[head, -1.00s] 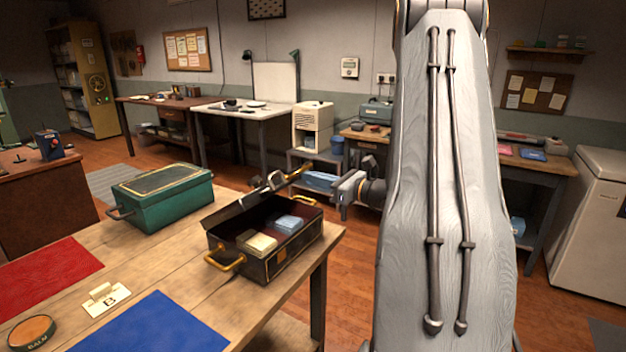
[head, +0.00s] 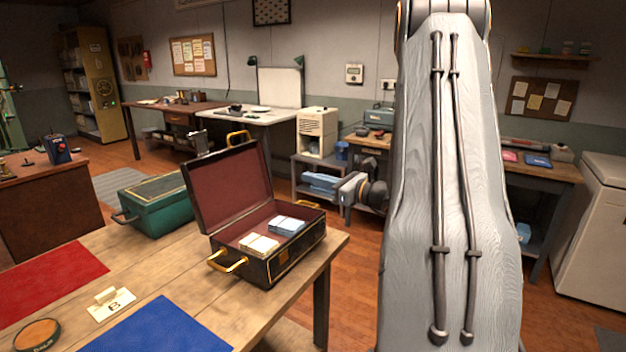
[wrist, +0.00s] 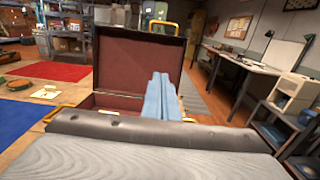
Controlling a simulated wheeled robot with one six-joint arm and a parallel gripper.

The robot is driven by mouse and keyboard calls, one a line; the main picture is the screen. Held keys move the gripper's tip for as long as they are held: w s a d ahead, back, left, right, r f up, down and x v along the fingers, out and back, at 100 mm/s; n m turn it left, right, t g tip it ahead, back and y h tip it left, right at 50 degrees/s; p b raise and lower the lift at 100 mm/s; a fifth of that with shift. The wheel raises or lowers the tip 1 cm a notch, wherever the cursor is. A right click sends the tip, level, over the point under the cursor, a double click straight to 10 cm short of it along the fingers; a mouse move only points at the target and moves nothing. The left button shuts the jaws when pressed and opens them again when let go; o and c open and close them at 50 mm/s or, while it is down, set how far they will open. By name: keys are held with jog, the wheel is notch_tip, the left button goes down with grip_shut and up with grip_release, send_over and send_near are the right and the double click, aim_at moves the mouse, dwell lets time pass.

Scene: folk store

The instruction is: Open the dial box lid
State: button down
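The dark box (head: 285,262) with gold handles stands on the wooden table near its right edge; I take it for the dial box. Its lid (head: 232,188) stands raised, leaning slightly back, with the red-brown lining facing out. The raised lid also shows in the wrist view (wrist: 138,62). Inside the box lie a cream stack (head: 259,244) and a pale blue stack (head: 286,226). My gripper (wrist: 160,92) shows blue-grey fingers close together, in front of the box in the wrist view. They look shut and empty, apart from the lid. In the head view my arm hides part of the room.
A closed green box (head: 160,203) stands behind and left of the dark box. A red mat (head: 50,275), a blue mat (head: 158,328), a card marked B (head: 112,304) and a round tin (head: 36,334) lie on the table. Floor is open to the table's right.

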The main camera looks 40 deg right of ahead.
jog(key=p+v, duration=0.2)
jog(key=v, duration=0.9)
dwell(0.6)
jog(key=shift+a, duration=0.15)
